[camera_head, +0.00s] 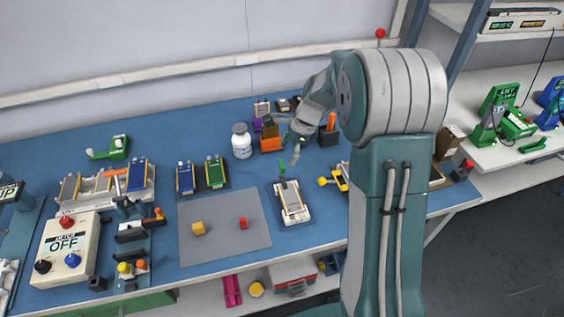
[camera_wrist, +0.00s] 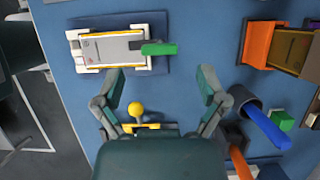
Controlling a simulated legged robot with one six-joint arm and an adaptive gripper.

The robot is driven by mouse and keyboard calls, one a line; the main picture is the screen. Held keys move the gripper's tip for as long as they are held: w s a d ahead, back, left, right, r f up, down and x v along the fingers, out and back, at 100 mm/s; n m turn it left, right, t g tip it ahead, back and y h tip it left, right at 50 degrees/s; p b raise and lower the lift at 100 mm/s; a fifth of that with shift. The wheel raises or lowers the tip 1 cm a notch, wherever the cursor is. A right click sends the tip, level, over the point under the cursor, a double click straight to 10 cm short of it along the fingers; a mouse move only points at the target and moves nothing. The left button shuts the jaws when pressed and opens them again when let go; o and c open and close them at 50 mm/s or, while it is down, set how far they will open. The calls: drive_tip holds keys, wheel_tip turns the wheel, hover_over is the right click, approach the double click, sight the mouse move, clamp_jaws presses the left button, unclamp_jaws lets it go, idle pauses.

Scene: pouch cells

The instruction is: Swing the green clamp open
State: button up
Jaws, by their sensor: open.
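The green clamp (camera_wrist: 159,49) is a short green bar at one end of a white holder (camera_wrist: 76,52) with a silver pouch cell (camera_wrist: 110,47) in it. In the wrist view its inner end overlaps the cell's edge and its outer end sticks out past the holder. The clamp also shows in the head view (camera_head: 283,171), at the far end of the holder. My gripper (camera_wrist: 161,84) is open and empty, its two fingertips apart with the clamp ahead of the gap. It does not appear to touch the clamp. In the head view my arm partly hides the gripper.
A yellow-knobbed clamp (camera_wrist: 136,112) stands close by my gripper. A dark cup (camera_wrist: 243,98) with a blue-handled tool and an orange holder (camera_wrist: 256,45) are to the right. A grey mat (camera_head: 222,240) with two small blocks lies left of the cell holder.

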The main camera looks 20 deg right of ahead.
sight(282, 164)
drive_tip(key=x, duration=0.4)
drive_tip(key=c, duration=1.2)
